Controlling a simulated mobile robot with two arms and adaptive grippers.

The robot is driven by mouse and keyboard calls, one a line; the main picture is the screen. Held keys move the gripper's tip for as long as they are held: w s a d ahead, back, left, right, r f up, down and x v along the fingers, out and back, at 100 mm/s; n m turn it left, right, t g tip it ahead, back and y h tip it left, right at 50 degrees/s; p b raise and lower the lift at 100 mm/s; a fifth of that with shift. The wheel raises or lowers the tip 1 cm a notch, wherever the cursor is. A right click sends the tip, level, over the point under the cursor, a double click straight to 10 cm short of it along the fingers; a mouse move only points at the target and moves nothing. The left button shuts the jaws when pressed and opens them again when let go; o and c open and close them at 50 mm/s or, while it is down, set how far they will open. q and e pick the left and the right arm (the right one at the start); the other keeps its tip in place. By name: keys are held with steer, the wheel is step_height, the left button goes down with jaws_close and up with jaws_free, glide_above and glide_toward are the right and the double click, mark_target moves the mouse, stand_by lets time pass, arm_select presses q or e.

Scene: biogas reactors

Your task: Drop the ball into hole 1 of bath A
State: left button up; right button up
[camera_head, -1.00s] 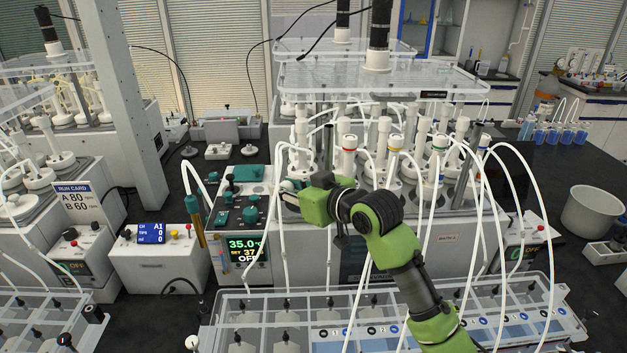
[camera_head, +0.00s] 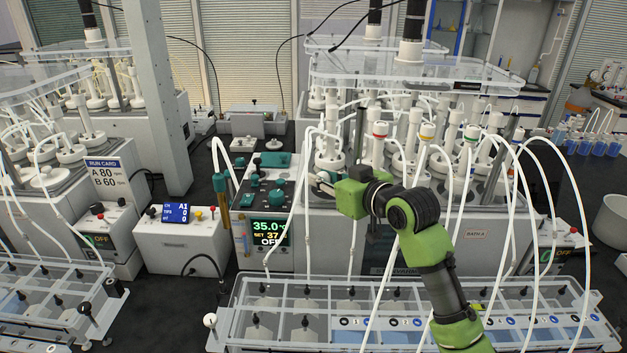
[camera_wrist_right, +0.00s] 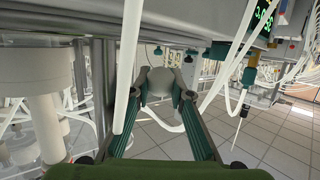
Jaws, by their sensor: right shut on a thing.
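My right gripper (camera_head: 322,182) is at the front left corner of the bath labelled BATH A (camera_head: 476,235). In the right wrist view its two fingers (camera_wrist_right: 161,92) close on a pale, rounded ball (camera_wrist_right: 160,80). In the head view the ball is hard to make out beside the fingertips. The bath's top carries several white capped reactor vessels with coloured bands, partly behind my arm. I cannot pick out hole 1. My left gripper is not in view.
A control panel with a lit display (camera_head: 268,232) stands just left of my gripper. Curved white tubes hang around my right arm. A clear-lidded rack (camera_head: 250,290) is in front, and a clear cover (camera_head: 400,68) spans above the vessels.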

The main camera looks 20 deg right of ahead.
steer(key=shift+h, duration=0.4)
steer(key=d+f, duration=0.2)
steer(key=f, duration=0.1)
steer(key=shift+d+f+b, duration=0.15)
steer(key=shift+f+b, duration=0.15)
steer(key=shift+b, duration=0.1)
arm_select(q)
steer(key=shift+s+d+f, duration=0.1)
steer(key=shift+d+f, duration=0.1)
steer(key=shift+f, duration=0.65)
arm_select(e)
steer(key=shift+c, duration=0.2)
steer(key=o, duration=0.8)
steer(key=shift+c, duration=0.2)
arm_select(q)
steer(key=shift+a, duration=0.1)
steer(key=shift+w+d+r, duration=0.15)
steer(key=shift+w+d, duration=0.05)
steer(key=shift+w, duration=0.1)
arm_select(e)
steer(key=a+r+v, duration=0.1)
steer(key=v, duration=1.1)
steer(key=shift+a+r+y, duration=0.3)
steer(key=shift+y, duration=0.1)
